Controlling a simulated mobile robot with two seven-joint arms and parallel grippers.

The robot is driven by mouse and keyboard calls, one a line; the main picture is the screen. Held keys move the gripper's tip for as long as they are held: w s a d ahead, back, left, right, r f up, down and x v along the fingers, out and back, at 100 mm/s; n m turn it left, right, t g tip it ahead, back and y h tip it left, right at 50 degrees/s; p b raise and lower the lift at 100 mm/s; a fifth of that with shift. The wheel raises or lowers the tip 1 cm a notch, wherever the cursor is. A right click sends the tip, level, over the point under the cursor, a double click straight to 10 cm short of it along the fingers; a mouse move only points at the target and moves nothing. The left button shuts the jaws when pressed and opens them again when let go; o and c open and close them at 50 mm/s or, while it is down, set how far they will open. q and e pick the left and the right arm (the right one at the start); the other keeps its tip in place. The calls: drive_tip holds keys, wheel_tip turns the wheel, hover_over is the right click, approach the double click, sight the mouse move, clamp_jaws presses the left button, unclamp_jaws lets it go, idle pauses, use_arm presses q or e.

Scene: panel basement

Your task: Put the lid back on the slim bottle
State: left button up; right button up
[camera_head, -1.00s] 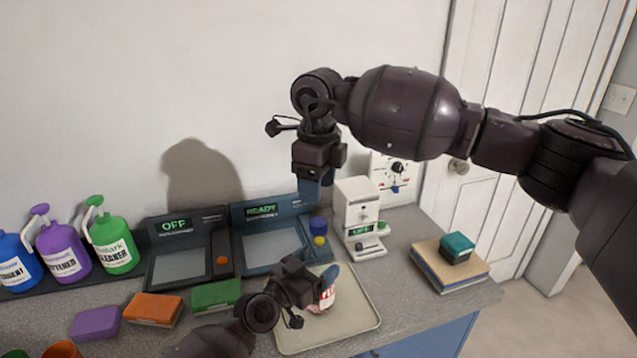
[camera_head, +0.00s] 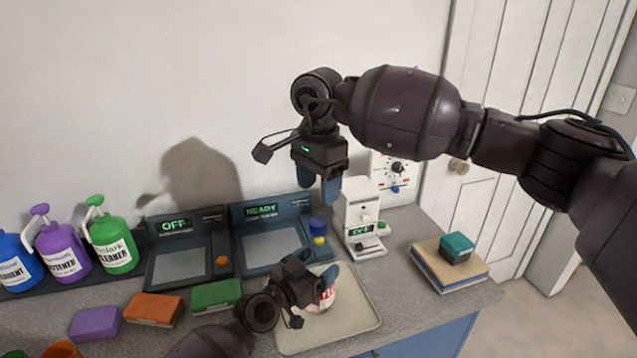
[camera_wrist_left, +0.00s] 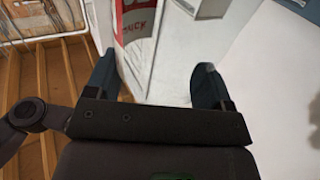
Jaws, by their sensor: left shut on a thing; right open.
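A white bottle with red lettering (camera_head: 328,296) is at the tray, partly hidden by my left gripper (camera_head: 326,284). The left gripper is shut on it. In the left wrist view the white and red bottle (camera_wrist_left: 137,40) shows between the two fingers; its top is not clearly seen. My right gripper (camera_head: 318,188) points down, open and empty, above the blue READY device, with its fingers apart. I cannot make out a loose lid for certain; a small dark blue cylinder (camera_head: 318,225) sits at that device's right side, above a yellow piece.
A beige tray (camera_head: 362,318) lies under the left gripper. A white machine (camera_head: 362,222) stands just right of the right gripper. Pump bottles (camera_head: 112,243), sponges (camera_head: 215,294) and an OFF device (camera_head: 180,263) fill the left side. Books with a teal block (camera_head: 457,247) lie at right.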

sight(319, 222)
idle(0.3)
drive_tip(key=shift+f, duration=4.05)
